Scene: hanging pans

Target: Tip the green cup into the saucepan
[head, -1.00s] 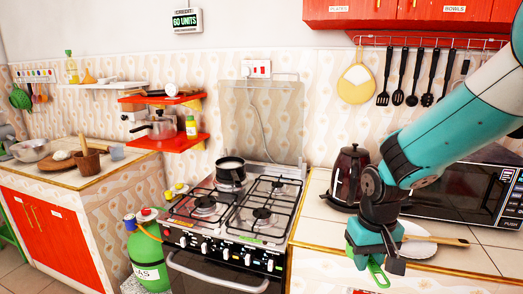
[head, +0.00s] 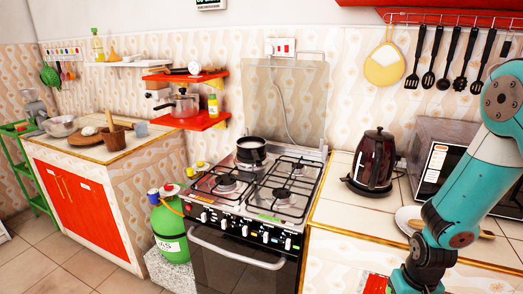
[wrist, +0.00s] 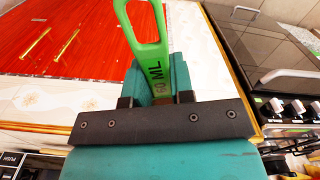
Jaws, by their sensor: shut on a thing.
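My gripper (wrist: 157,92) is shut on this handle. The cup's bowl and contents are hidden. In the head view my gripper (head: 416,284) is at the bottom edge, low in front of the right counter and partly cut off; the cup cannot be made out there. A small dark saucepan (head: 251,151) stands upright on the back left burner of the stove, with something pale inside. My gripper is well to the right of it and apart from it.
The stove (head: 262,205) has bare black grates around the saucepan. A dark kettle (head: 371,162) and a microwave (head: 440,150) stand on the right counter, beside a white plate (head: 405,217). A green gas bottle (head: 168,230) stands left of the stove. Another pot (head: 184,104) sits on a red shelf.

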